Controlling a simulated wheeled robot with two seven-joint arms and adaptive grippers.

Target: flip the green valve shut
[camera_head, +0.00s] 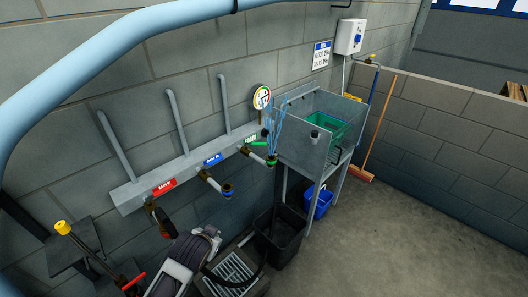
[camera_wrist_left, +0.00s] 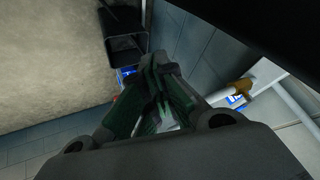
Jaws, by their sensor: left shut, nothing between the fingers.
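The green valve (camera_head: 271,160) shows in the head view at the right end of the wall pipe rail, on a short outlet below a green label (camera_head: 250,138). A small green lever-like piece (camera_head: 258,143) sits close to the label; its exact angle is too small to tell. My left gripper (camera_wrist_left: 157,75) is shut and empty in the wrist view, with greenish patches around its fingers.
A blue-labelled outlet (camera_head: 226,189) and a red-labelled one (camera_head: 163,187) share the rail. A metal sink (camera_head: 301,148) with a green crate stands right of the valve. A black bin (camera_head: 281,238) and a blue bin (camera_head: 318,203) are below. Open floor lies at right.

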